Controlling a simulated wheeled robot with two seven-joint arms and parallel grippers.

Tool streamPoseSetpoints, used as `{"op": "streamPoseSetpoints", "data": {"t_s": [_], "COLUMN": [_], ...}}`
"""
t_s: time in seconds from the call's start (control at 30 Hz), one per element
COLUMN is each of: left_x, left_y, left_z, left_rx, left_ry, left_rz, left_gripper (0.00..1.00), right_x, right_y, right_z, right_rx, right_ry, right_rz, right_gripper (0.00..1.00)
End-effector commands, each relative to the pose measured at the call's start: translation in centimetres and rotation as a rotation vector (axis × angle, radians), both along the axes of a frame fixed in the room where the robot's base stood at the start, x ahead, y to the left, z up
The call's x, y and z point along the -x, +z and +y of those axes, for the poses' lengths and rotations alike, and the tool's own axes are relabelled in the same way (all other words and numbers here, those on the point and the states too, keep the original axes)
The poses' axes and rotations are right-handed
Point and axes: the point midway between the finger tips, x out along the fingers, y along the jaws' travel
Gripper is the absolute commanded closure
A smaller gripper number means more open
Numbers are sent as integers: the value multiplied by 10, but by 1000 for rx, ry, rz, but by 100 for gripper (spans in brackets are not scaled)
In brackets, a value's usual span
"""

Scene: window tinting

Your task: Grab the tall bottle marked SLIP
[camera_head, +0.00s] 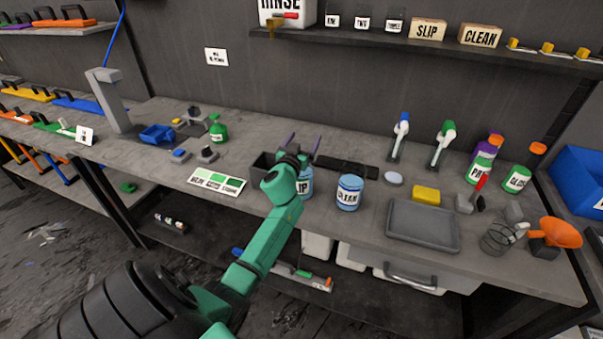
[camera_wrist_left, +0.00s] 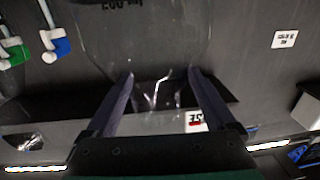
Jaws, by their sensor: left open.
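A blue container with a white label ending in "IP" (camera_head: 306,184) stands on the bench in the head view, beside and partly hidden by my left gripper. The rest of its label is covered. My left gripper (camera_head: 301,143) is open, its two dark fingers apart and pointing toward the back wall. In the left wrist view, the open fingers (camera_wrist_left: 163,88) flank a clear, see-through vessel (camera_wrist_left: 150,45) with "500 ml" print upside down. I cannot tell whether it touches them, or whether it is the "IP" container. My right gripper is not in view.
A blue CLEAN jar (camera_head: 349,192) stands just right of the "IP" container. A dark bin (camera_head: 264,165) is close on the left. Two spray bottles (camera_head: 400,137) (camera_head: 441,145) and a grey tray (camera_head: 423,226) are farther right. A shelf (camera_head: 420,45) overhangs the back.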

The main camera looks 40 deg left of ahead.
Motion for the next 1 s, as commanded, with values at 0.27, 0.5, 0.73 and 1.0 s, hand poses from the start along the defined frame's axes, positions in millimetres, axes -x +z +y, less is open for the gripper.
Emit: {"op": "streamPoseSetpoints", "data": {"t_s": [0.27,0.5,0.73,1.0], "left_x": [1,1,1,1], "left_y": [0,0,10,86], "left_z": [0,0,0,0], "left_rx": [0,0,-2,-10], "left_ry": [0,0,0,-3], "left_rz": [0,-1,-2,-8], "left_gripper": [88,100,100,100], "right_x": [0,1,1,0], "right_y": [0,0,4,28], "right_z": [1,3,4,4], "right_rx": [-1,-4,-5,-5], "right_ry": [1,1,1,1], "right_rz": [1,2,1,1], "right_gripper": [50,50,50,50]}}
